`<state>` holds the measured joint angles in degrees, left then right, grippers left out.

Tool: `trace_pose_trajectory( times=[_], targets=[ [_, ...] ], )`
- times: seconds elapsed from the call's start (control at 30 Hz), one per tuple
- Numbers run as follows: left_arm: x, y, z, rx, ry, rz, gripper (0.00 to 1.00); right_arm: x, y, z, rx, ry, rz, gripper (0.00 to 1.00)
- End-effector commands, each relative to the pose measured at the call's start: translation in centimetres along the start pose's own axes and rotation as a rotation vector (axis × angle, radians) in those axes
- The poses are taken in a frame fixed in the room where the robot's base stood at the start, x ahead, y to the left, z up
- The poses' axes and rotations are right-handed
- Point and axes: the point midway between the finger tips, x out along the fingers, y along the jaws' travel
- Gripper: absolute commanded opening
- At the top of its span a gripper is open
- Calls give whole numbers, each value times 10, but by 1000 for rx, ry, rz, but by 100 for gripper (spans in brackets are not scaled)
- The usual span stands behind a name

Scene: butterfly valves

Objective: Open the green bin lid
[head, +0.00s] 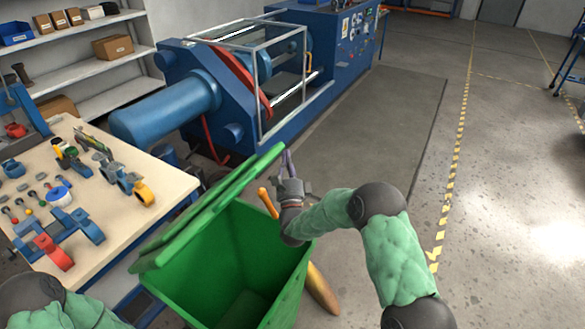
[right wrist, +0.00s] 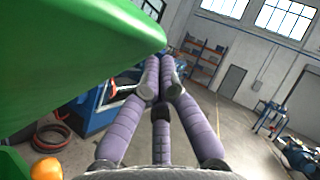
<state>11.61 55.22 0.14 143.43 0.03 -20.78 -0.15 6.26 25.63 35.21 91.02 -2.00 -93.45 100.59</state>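The green bin (head: 285,290) stands at the front centre in the head view, and I can see down into it. Its green lid (head: 215,205) is raised and tilted up along the bin's left side, next to the workbench. My right gripper (head: 285,160) is at the far right end of the lid, with its purple fingers pointing up and away. In the right wrist view the fingertips (right wrist: 161,72) meet with nothing seen between them. The lid (right wrist: 75,55) fills the upper left there, beside the fingers; I cannot tell whether they touch. My left gripper is out of view.
A workbench (head: 130,225) with valves and tools is close on the left. A blue machine (head: 255,85) with a wire cage stands behind the bin. Shelves (head: 95,55) are at the back left. Open floor (head: 500,190) lies to the right.

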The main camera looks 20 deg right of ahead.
Motion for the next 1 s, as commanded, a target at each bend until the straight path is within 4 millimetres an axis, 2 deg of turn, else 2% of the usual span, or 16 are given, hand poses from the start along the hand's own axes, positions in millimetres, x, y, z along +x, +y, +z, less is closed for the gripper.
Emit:
trace_pose_trajectory(
  times=[0.57, 0.77, 1.0],
  targets=[
    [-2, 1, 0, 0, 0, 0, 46, 8, -1, 10, -9, -4, 10, 0],
    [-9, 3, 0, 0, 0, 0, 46, 34, -5, 37, -57, -7, 58, 0],
    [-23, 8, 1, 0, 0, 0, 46, 88, -1, 92, -170, -7, 171, 0]
  ],
)
